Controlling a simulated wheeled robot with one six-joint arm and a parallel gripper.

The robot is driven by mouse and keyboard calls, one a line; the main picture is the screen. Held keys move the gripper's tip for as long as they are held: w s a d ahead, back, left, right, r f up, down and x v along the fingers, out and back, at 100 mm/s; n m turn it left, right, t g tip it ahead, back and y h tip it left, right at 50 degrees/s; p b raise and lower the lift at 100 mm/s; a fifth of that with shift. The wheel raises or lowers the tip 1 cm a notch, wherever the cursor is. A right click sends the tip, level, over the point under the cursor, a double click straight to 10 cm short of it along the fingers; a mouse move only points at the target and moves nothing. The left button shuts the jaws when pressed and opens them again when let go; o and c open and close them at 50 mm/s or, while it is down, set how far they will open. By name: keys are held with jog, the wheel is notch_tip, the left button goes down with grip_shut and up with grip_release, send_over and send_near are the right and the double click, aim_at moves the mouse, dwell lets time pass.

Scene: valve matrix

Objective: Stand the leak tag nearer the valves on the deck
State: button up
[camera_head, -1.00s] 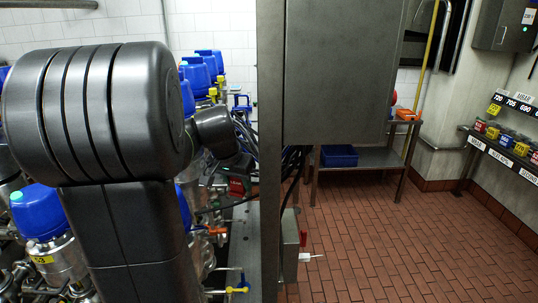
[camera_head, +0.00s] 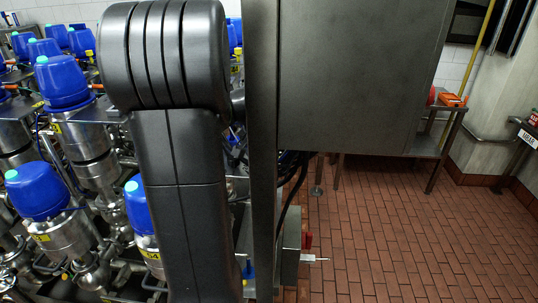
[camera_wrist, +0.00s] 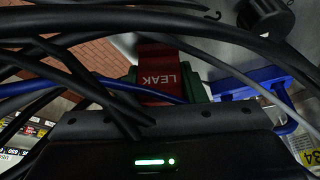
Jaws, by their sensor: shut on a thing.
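The leak tag (camera_wrist: 170,75) is red with white "LEAK" lettering that reads upside down in the wrist view. My gripper (camera_wrist: 168,92) is shut on it, with green parts showing at both sides of the tag. Black cables cross in front of the tag and gripper and hide part of them. I cannot tell whether the tag touches anything below. In the head view my arm hides the gripper and tag. The valves with blue caps (camera_head: 62,82) stand in rows at the left. No second leak tag shows clearly, and the deck is mostly hidden.
A grey steel cabinet (camera_head: 360,75) and its upright post (camera_head: 262,150) stand close to the right of my arm. A blue handle (camera_wrist: 255,80) lies right of the tag in the wrist view. The brick floor (camera_head: 390,230) at the right is open.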

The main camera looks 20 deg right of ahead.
jog(key=shift+d+f, duration=0.1)
jog(key=shift+d, duration=0.05)
jog(key=shift+w, duration=0.1)
jog(key=shift+f, duration=0.2)
jog(key=o, duration=1)
jog(key=shift+c, duration=0.2)
jog(key=shift+r, duration=0.1)
jog(key=shift+r, duration=0.35)
jog(key=b+v, duration=0.2)
jog(key=v, duration=0.9)
jog(key=shift+a+r+b, duration=0.2)
jog(key=shift+r+b, duration=0.05)
jog(key=shift+b, duration=0.05)
